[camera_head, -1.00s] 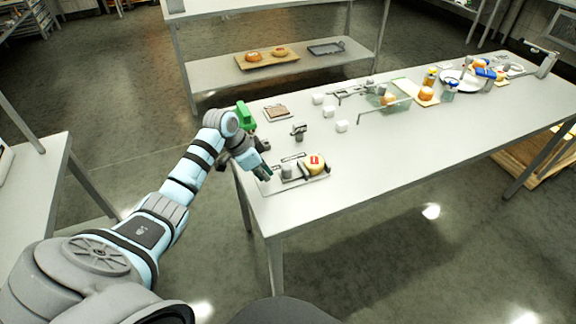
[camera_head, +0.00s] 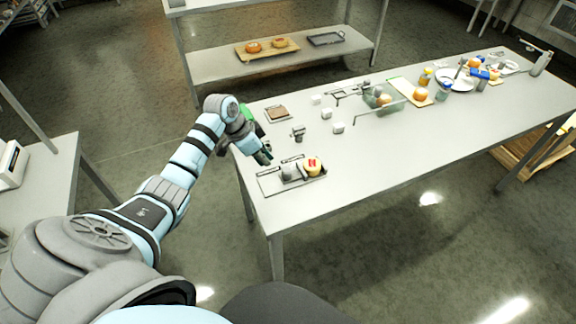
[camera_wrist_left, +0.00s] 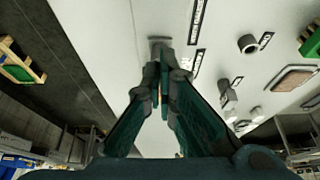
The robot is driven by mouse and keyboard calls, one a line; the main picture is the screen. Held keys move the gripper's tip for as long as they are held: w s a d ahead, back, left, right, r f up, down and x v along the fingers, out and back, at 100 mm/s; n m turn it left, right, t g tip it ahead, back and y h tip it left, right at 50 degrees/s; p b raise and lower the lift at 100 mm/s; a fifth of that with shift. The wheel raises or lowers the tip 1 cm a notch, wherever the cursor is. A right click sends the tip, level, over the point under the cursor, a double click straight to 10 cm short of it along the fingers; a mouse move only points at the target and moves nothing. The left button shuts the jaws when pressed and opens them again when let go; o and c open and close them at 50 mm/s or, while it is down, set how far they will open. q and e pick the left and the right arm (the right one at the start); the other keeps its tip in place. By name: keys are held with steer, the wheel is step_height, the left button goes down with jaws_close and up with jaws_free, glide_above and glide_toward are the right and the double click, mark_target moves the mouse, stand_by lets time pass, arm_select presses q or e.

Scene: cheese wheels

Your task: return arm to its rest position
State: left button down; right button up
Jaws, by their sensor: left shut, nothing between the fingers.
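My left arm comes in from the left in the head view. Its gripper (camera_head: 264,157) is over the near left corner of the white table (camera_head: 400,150), just above and left of a tray (camera_head: 266,186). In the left wrist view the fingers of my left gripper (camera_wrist_left: 160,72) are closed together with nothing held. My right gripper is not in either view.
A glass container (camera_head: 380,98) is mid-table. A shelf (camera_head: 220,62) stands behind.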

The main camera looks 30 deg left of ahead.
arm_select(q)
steer(key=shift+f, duration=0.15)
